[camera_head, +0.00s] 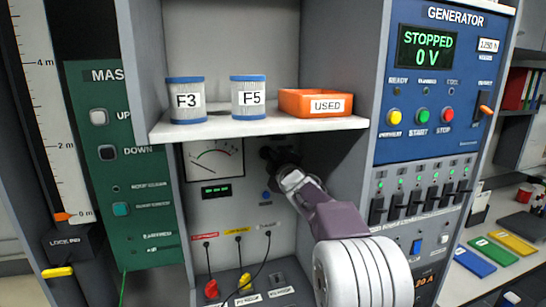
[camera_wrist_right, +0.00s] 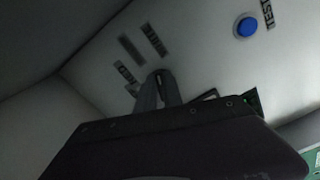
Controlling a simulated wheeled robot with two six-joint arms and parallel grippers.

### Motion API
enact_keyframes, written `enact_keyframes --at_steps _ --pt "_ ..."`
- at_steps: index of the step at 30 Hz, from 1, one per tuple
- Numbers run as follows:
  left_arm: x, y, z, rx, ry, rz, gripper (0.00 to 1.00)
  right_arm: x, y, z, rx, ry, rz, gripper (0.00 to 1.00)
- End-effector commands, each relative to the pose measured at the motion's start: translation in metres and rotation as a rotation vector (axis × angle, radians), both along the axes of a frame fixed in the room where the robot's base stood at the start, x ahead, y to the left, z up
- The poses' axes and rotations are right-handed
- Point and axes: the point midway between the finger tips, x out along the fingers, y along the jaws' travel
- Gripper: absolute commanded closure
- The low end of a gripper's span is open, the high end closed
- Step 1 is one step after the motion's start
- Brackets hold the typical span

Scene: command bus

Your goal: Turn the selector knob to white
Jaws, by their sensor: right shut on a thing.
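The selector knob is mostly hidden behind my right gripper (camera_head: 284,166), which reaches under the shelf to the back panel. Dark parts show around the fingertips, and which way the knob points cannot be made out. In the right wrist view my right gripper (camera_wrist_right: 158,88) has its two grey fingers close together against the panel, shut on the knob. Small dark labels (camera_wrist_right: 125,73) lie around the fingertips, too blurred to read surely. My left gripper is not in view.
The shelf (camera_head: 250,127) above my gripper carries filters F3 (camera_head: 187,107) and F5 (camera_head: 248,103) and an orange USED tray (camera_head: 300,110). A meter (camera_head: 213,160) is left of the gripper. A blue button (camera_wrist_right: 246,27) is nearby. Cables (camera_head: 240,262) hang below.

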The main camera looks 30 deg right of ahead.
Motion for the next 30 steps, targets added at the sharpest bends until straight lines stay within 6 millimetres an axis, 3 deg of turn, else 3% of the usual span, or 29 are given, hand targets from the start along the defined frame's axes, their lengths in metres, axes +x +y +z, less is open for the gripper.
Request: enact_keyframes --at_steps 10,27,28,30 --pt "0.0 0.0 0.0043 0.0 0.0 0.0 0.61 0.0003 0.0008 -0.0025 0.133 -0.03 0.0 1.0" --pt "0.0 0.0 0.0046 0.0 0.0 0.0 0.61 0.0004 0.0008 -0.0036 0.159 -0.035 -0.001 1.0" --pt "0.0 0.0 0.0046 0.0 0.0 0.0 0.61 0.0004 0.0008 -0.0036 0.159 -0.035 -0.001 0.84" --pt "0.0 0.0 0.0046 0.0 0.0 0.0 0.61 0.0004 0.0008 -0.0034 0.159 -0.035 0.0 0.67"
